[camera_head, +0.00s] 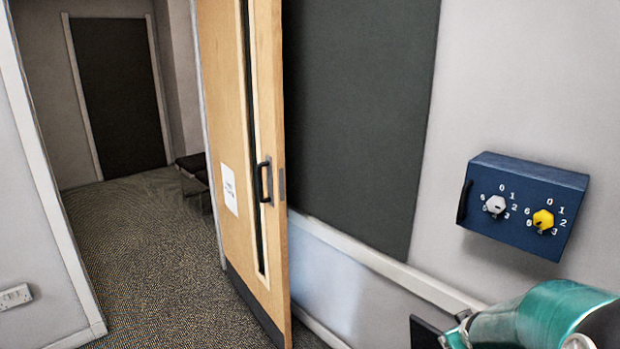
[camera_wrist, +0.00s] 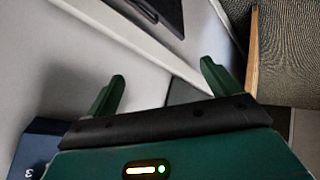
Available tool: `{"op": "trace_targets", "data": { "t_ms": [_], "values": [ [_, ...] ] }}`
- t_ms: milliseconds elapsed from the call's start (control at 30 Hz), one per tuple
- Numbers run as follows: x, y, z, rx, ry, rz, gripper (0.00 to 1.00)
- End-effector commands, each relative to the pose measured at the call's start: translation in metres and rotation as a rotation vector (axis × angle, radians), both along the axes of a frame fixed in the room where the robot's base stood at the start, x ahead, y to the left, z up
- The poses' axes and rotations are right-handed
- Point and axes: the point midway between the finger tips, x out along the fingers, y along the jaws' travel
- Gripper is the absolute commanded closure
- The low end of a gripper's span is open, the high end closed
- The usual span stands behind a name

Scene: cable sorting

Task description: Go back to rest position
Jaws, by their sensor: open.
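My gripper (camera_wrist: 162,70) shows in the wrist view with its two green fingers spread apart and nothing between them. The wall and a pale rail lie beyond the fingers. In the head view my teal arm reaches in at the bottom right corner, below the blue box; the fingers cannot be made out there. The blue box (camera_head: 508,231) is fixed to the wall at the right, with a grey knob (camera_head: 495,205) and a yellow knob (camera_head: 543,219) on its numbered front. A corner of the box also shows at the lower left of the wrist view (camera_wrist: 33,150).
A wooden door (camera_head: 231,130) with a dark handle (camera_head: 265,182) stands open at the middle left. A dark panel (camera_head: 360,110) and a pale rail (camera_head: 400,272) run along the wall.

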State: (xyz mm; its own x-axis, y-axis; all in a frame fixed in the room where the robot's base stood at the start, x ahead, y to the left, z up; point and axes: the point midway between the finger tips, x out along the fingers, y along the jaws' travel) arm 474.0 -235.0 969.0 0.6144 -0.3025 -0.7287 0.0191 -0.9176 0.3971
Motion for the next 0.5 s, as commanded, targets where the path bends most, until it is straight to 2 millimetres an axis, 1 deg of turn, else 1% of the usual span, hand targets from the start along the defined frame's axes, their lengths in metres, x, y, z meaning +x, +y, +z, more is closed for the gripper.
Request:
{"op": "trace_targets", "data": {
  "t_ms": [33, 167, 200, 367, 400, 467, 500],
  "values": [
    [-0.003, 0.016, 0.019, 0.003, -0.003, -0.009, 0.11],
    [-0.021, 0.054, 0.054, 0.042, 0.012, -0.049, 0.11],
    [-0.028, 0.066, 0.064, 0.057, 0.018, -0.058, 0.11],
    [-0.062, 0.116, 0.096, 0.135, 0.04, -0.088, 0.11],
    [-0.072, 0.128, 0.104, 0.157, 0.046, -0.091, 0.11],
    [-0.088, 0.147, 0.113, 0.195, 0.057, -0.095, 0.11],
    [-0.099, 0.159, 0.118, 0.22, 0.066, -0.094, 0.11]
  ]
}}
